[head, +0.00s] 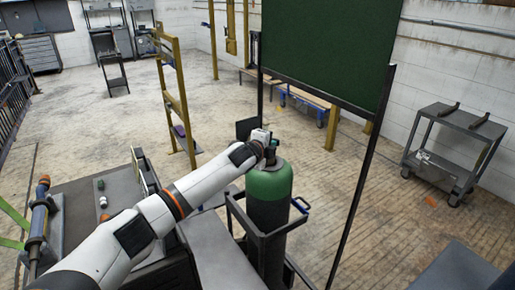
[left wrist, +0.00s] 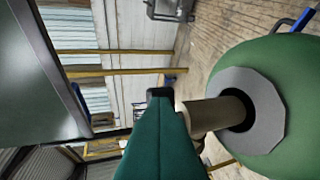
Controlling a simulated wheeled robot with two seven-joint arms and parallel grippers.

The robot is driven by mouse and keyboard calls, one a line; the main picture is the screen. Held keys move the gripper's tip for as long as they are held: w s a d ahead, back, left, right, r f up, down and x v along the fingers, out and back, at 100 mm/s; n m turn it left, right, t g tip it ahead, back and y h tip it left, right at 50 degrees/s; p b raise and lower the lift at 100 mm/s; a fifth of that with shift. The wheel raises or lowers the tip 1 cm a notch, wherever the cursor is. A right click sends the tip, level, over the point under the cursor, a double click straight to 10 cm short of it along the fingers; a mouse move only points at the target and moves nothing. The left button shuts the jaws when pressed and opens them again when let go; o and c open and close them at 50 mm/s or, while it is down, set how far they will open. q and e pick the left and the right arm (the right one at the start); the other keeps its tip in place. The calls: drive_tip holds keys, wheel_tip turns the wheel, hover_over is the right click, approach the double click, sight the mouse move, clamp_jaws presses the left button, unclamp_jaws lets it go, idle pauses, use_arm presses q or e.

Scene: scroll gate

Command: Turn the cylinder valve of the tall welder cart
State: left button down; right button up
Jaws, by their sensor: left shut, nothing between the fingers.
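The gas cylinder (head: 268,195) has a green shoulder and a dark lower body, and stands upright in the black-framed welder cart (head: 238,212). In the left wrist view its green top (left wrist: 295,70) fills the right side, with a grey collar (left wrist: 262,125) and a tan valve stem (left wrist: 225,112) rising from it. My left gripper (head: 271,152) is at the cylinder's top; in the wrist view its teal body and dark tip (left wrist: 160,94) are beside the stem. It is shut and empty. The stem's outer end is partly hidden by the gripper; I cannot tell whether they touch. My right gripper is not in view.
A dark green panel (head: 330,45) on a black frame stands just behind and right of the cylinder. A yellow post frame (head: 176,100) stands behind left. A grey shelf cart (head: 455,145) is at right. A workbench (head: 85,200) lies under my arm.

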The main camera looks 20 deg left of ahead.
use_arm(q)
drive_tip(key=shift+w+d+f+n+t+y+b, duration=0.1)
drive_tip(key=shift+d+n+t+y+b, duration=0.1)
drive_tip(key=shift+n+y, duration=0.2)
drive_tip(key=shift+w+d+n+t+y+b, duration=0.15)
drive_tip(key=shift+n+y, duration=0.15)
drive_tip(key=shift+y, duration=0.2)
drive_tip(key=shift+s+d+n+y+b, duration=0.1)
drive_tip(key=shift+d+n+y+b, duration=0.25)
drive_tip(key=shift+n+y, duration=0.3)
drive_tip(key=shift+w+n+y, duration=0.2)
drive_tip(key=shift+n+y, duration=0.05)
drive_tip(key=shift+y, duration=0.2)
drive_tip(key=shift+w+a+y, duration=0.1)
drive_tip(key=shift+w+y, duration=0.1)
drive_tip(key=shift+y, duration=0.1)
drive_tip(key=shift+n, duration=0.3)
